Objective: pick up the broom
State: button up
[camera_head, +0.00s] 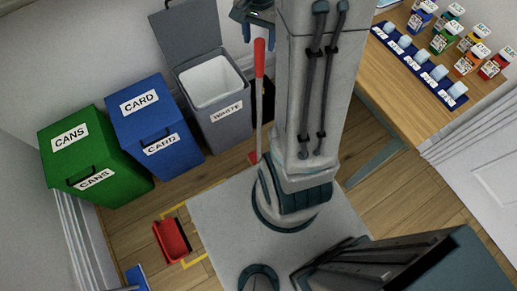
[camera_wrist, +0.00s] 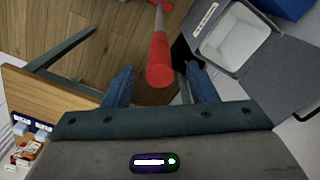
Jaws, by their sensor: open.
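The broom (camera_head: 259,95) stands upright beside the waste bin, with a red grip at the top, a pale shaft and a red head on the floor. Its lower part is close to my arm column in the head view. In the wrist view the broom's red grip (camera_wrist: 160,62) points up at the camera, between the two blue fingers and slightly beyond their tips. My gripper (camera_wrist: 155,80) is open, with clear gaps on both sides of the grip. In the head view my gripper (camera_head: 252,12) is partly cut off at the top edge, just above the broom's top.
A grey waste bin (camera_head: 225,120) with its lid open stands left of the broom. Blue card (camera_head: 180,130) and green cans (camera_head: 125,180) bins stand further left. A red dustpan (camera_head: 172,240) lies on the floor. A wooden table (camera_head: 455,105) with several bottles is at right.

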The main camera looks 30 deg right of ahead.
aim_at(259, 48)
notch_tip(259, 48, down, 4)
jog(key=shift+f, duration=0.1)
grip_shut()
jog(key=shift+r+p, duration=0.2)
jog(key=shift+p, duration=0.1)
